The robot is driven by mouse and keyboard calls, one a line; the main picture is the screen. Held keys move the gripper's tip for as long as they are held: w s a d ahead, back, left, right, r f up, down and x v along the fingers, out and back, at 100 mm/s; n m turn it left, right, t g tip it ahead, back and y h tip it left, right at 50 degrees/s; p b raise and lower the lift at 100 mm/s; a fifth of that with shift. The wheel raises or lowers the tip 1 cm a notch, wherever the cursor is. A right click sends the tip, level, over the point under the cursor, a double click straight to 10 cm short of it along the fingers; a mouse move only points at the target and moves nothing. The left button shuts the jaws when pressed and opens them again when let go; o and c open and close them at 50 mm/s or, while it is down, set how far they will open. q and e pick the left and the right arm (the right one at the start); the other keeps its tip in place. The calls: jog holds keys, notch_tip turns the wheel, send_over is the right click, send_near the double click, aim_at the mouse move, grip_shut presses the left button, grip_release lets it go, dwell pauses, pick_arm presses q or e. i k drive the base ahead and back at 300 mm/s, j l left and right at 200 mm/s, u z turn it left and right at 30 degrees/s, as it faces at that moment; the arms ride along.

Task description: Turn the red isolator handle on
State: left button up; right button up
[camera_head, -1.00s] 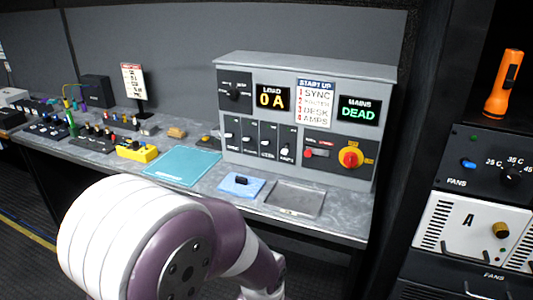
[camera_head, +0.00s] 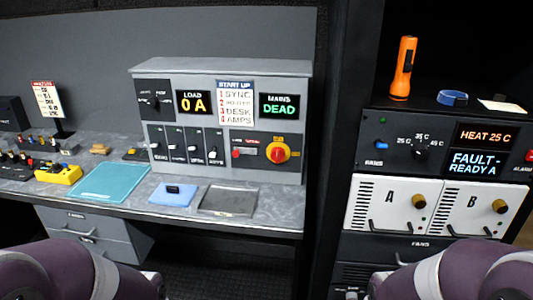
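The red isolator handle (camera_head: 278,153) is a round red knob on a yellow disc, at the lower right of the grey power panel (camera_head: 222,67) on the desk. The panel's mains display (camera_head: 279,106) reads DEAD in green, and the load display (camera_head: 193,102) reads 0 A. My two arms show at the bottom left and bottom right corners, well below and apart from the panel. Neither gripper is in the picture.
A blue pad (camera_head: 173,194) and a dark grey tray (camera_head: 229,201) lie on the desk before the panel. A teal mat (camera_head: 109,183) lies further left. A rack (camera_head: 437,150) with a FAULT display stands right, an orange torch (camera_head: 403,68) on top.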

aim_at(278, 154)
jog(key=i+l+z, duration=0.75)
jog(key=j, duration=0.1)
